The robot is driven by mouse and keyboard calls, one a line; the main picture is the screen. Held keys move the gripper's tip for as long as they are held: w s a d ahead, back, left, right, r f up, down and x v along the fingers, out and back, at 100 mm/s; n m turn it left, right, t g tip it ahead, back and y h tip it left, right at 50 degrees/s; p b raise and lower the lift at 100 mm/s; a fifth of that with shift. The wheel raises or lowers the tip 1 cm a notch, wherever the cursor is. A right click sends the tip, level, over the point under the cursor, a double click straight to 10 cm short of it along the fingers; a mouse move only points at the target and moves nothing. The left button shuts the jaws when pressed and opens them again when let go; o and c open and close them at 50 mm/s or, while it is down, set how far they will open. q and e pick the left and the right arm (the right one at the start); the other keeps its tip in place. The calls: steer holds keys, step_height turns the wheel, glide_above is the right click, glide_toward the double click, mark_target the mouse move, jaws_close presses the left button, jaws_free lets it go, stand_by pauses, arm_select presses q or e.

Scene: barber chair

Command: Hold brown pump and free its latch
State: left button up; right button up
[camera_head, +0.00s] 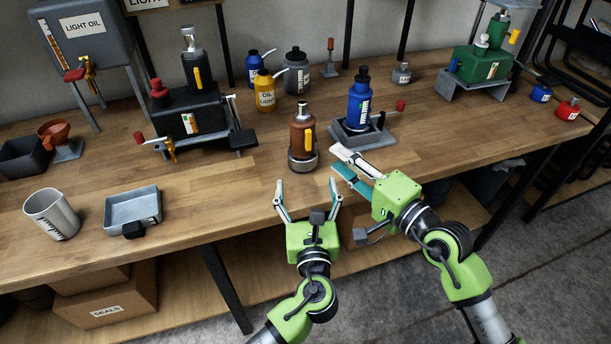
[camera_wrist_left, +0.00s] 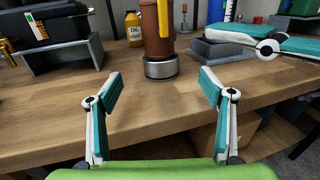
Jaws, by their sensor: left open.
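The brown pump (camera_head: 301,127) stands upright on a round metal base (camera_head: 303,162) near the bench's front edge. A yellow lever (camera_head: 309,140), which looks like its latch, lies along its right side. In the left wrist view the pump's lower body (camera_wrist_left: 157,36) shows, but its top is cut off. My left gripper (camera_head: 307,186) is open and empty in front of the pump, with its fingers pointing at the base, apart from it. My right gripper (camera_head: 335,158) is to the right of the pump, its fingers apart and nothing between them.
A blue bottle (camera_head: 359,102) in a grey tray (camera_head: 374,137) stands just behind my right gripper. A black pump unit (camera_head: 190,108) is left of the brown pump. A yellow oil bottle (camera_head: 265,92) is behind it.

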mark_target(304, 157)
arm_select(q)
steer(key=shift+w+r, duration=0.1)
steer(key=shift+w, duration=0.4)
steer(key=w, duration=1.2)
steer(key=shift+w+a, duration=0.2)
steer(key=shift+a, duration=0.2)
